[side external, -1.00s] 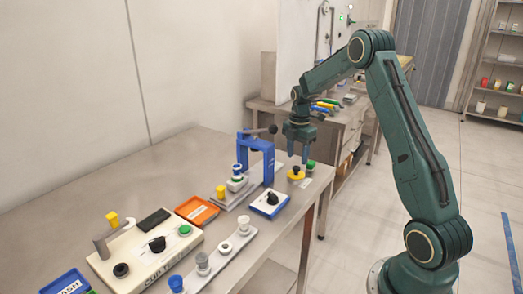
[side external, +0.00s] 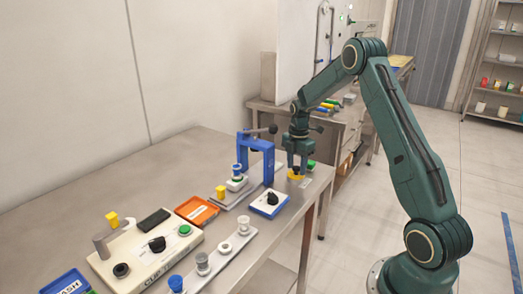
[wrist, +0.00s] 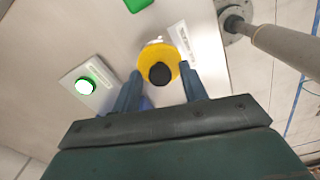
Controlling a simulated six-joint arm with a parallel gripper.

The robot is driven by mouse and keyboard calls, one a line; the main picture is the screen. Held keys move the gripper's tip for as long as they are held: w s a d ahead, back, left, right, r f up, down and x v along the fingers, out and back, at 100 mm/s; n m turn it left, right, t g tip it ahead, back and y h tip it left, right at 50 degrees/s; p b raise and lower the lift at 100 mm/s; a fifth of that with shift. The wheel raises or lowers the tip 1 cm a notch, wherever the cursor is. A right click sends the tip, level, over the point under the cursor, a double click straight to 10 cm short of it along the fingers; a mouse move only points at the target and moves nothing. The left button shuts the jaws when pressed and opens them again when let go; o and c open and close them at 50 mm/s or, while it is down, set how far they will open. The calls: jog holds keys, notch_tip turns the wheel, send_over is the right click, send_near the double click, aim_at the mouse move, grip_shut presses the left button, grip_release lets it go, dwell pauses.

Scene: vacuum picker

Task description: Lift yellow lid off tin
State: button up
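The yellow lid (side external: 295,178) with a black knob sits at the far right end of the bench. It also shows in the wrist view (wrist: 152,54), its round black knob standing up between my fingers. My gripper (side external: 297,168) points straight down over the lid. In the wrist view my gripper (wrist: 160,86) is open, its blue fingers on either side of the knob with gaps between. The tin under the lid is hidden in both views.
A green item (side external: 311,165) stands just behind the lid. A blue press frame (side external: 268,165) stands close to its left, and a blue-white box with a black knob (side external: 269,203) is in front. The bench edge is near on the right.

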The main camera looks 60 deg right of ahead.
aim_at(297, 167)
jog(key=c, duration=0.8)
jog(key=shift+r, duration=0.2)
notch_tip(297, 167, up, 20)
jog(key=shift+f, duration=0.15)
dwell(0.5)
